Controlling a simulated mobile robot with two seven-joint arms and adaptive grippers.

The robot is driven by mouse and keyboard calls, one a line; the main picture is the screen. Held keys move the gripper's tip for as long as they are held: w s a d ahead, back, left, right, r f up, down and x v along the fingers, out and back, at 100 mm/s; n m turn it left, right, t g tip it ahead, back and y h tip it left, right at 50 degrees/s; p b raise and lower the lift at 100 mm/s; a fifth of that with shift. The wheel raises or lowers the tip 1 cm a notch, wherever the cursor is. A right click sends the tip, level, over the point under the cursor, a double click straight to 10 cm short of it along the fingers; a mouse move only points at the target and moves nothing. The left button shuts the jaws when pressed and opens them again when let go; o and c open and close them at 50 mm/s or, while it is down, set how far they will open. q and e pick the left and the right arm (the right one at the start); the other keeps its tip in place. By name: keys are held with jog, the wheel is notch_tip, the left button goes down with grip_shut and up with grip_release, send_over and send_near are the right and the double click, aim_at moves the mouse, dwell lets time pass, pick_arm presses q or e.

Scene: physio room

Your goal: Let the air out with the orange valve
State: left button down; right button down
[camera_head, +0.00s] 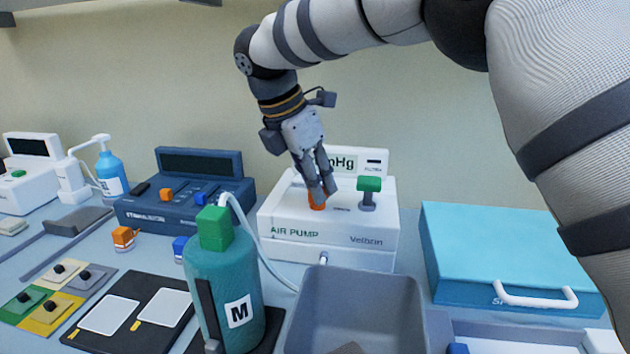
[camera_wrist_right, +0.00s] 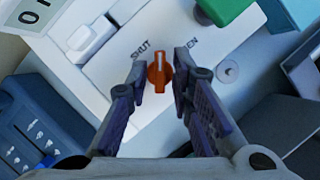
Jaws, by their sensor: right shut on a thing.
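The white air pump (camera_head: 328,228) stands at the back middle of the table. Its orange valve (camera_head: 316,203) is on the sloped top, partly hidden by my right gripper (camera_head: 322,186). The valve's white pointer line lies between the word SHUT on the left and a partly hidden word ending in EN on the right. My left gripper is not in view.
A green-topped lever (camera_head: 369,185) stands close right of the valve. A teal bottle (camera_head: 226,280) and grey bin (camera_head: 355,305) are in front of the pump. A blue case (camera_head: 505,250) is right, a dark blue console (camera_head: 180,205) left.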

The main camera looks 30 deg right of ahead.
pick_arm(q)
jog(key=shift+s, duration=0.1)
pick_arm(e)
jog(key=m, duration=0.1)
jog(key=m+g+b, duration=0.1)
jog(key=m, duration=0.1)
jog(key=shift+w+f, duration=0.15)
jog(key=shift+f, duration=0.05)
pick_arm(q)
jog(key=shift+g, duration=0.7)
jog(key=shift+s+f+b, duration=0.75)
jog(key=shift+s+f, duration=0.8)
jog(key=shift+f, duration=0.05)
pick_arm(e)
jog(key=shift+f+m+g, duration=0.15)
jog(key=shift+m+g, duration=0.85)
jog(key=shift+m, duration=1.2)
jog(key=c, duration=1.7)
grip_release()
jog(key=shift+r, duration=0.3)
